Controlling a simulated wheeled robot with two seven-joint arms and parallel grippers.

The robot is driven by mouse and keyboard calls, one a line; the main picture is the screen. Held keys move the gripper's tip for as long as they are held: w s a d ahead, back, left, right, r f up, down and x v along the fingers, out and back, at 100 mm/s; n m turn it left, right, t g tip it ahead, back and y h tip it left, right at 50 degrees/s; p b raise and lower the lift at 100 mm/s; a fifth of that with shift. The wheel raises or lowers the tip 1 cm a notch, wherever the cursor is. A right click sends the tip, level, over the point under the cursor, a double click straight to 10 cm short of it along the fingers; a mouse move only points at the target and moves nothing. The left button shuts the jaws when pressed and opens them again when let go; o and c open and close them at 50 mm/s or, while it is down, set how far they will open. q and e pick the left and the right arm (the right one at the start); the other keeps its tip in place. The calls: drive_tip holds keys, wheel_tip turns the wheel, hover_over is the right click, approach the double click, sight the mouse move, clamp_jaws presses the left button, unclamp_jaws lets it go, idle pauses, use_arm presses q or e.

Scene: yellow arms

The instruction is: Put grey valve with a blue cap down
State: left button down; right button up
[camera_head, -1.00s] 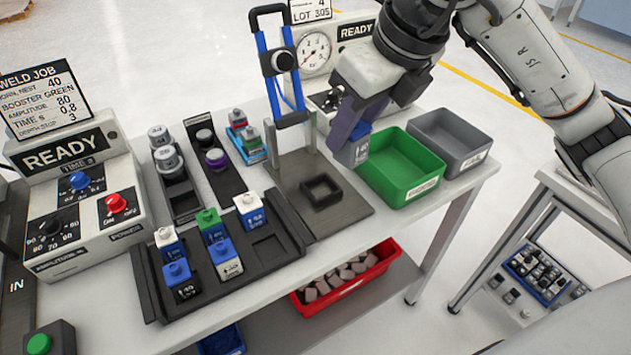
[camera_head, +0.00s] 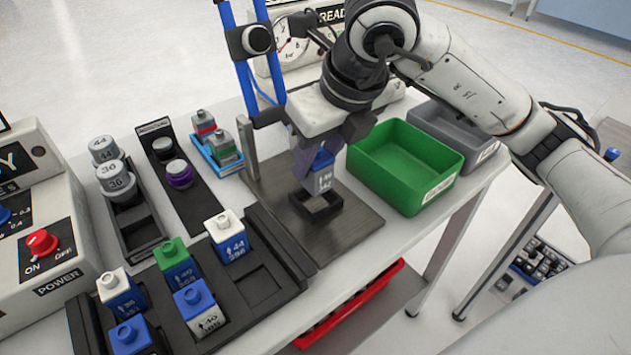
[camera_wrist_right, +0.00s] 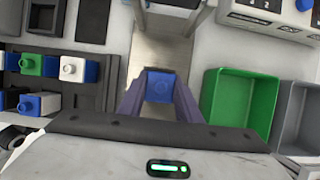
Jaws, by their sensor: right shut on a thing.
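The grey valve with a blue cap (camera_head: 321,178) is held upright by my right gripper (camera_head: 318,160), just above a dark square nest (camera_head: 317,203) on the press plate. Its lower end is at the nest's opening; I cannot tell whether it touches. In the right wrist view the blue cap (camera_wrist_right: 160,88) lies between the two fingers of my right gripper (camera_wrist_right: 160,100), which are shut on it. The nest is hidden below the valve there. My left gripper is not in view.
A green bin (camera_head: 405,165) stands close right of the plate, with a grey bin (camera_head: 460,130) beyond. The blue-framed press (camera_head: 250,45) rises behind the nest. A black tray (camera_head: 262,290) with several valves stands at front left.

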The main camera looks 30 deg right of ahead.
sight(317, 176)
drive_tip(key=shift+f, duration=2.15)
drive_tip(key=shift+f, duration=0.1)
drive_tip(key=o, duration=1.1)
drive_tip(key=shift+r, duration=0.4)
drive_tip(key=p+v, duration=0.1)
drive_tip(key=v, duration=1)
drive_tip(key=shift+s+r, duration=0.15)
drive_tip(key=shift+s, duration=0.05)
